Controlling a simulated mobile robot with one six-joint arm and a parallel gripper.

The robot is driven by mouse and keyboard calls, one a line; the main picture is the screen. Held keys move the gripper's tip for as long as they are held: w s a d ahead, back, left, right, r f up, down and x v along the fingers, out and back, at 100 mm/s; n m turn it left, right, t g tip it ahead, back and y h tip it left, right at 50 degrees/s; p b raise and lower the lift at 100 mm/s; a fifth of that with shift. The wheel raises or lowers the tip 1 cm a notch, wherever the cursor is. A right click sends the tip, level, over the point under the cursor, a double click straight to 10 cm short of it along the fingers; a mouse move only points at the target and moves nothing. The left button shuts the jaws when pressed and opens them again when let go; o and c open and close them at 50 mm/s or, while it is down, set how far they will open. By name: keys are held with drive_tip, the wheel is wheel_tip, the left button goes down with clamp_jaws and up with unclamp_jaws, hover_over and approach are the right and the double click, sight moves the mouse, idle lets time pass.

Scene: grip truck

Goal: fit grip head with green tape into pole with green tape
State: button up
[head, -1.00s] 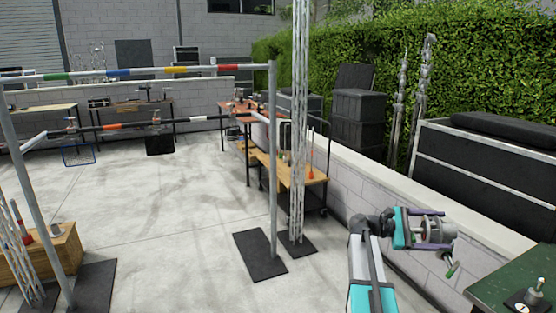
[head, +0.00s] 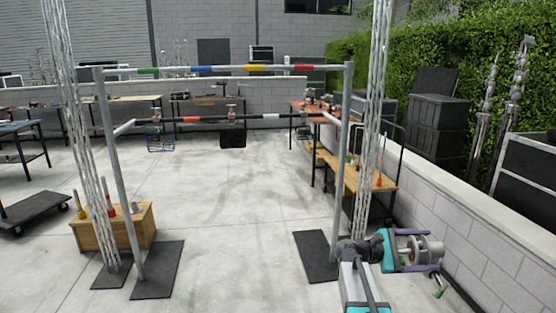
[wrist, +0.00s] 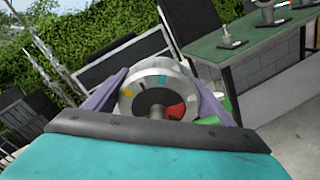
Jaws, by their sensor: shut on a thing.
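My gripper (head: 416,251) is at the lower right of the head view, its purple fingers shut on a silver grip head (head: 433,250). A small green handle (head: 440,287) hangs below the head. In the wrist view the grip head (wrist: 140,82) sits between the fingers, its round face marked with several colours. I cannot tell which mark is its tape. A green band (head: 148,71) shows at the left end of the upper horizontal pole (head: 222,70). That pole spans two uprights, well apart from my gripper.
A lower crossbar (head: 215,118) has orange and white bands. The right upright (head: 341,170) and a lattice mast (head: 371,130) stand just left of my arm. A low wall (head: 470,240) runs along the right. A wooden crate (head: 125,230) stands at left. The floor between the uprights is clear.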

drive_tip(key=a+f+n+t+y, duration=0.1)
drive_tip(key=a+f+n+t, duration=0.1)
drive_tip(key=a, duration=0.9)
drive_tip(key=a+f+n+t+y, duration=0.1)
drive_tip(key=a+n+t, duration=0.3)
drive_tip(key=a, duration=0.8)
drive_tip(key=w+a+f+n+t+y, duration=0.1)
drive_tip(key=a+f+n+t, duration=0.2)
drive_tip(key=a, duration=0.9)
drive_tip(key=f+t, duration=0.1)
drive_tip(key=t, duration=0.2)
drive_tip(key=shift+a+t+y, duration=0.2)
drive_tip(key=shift+t+y, duration=0.2)
drive_tip(key=shift+s, duration=0.1)
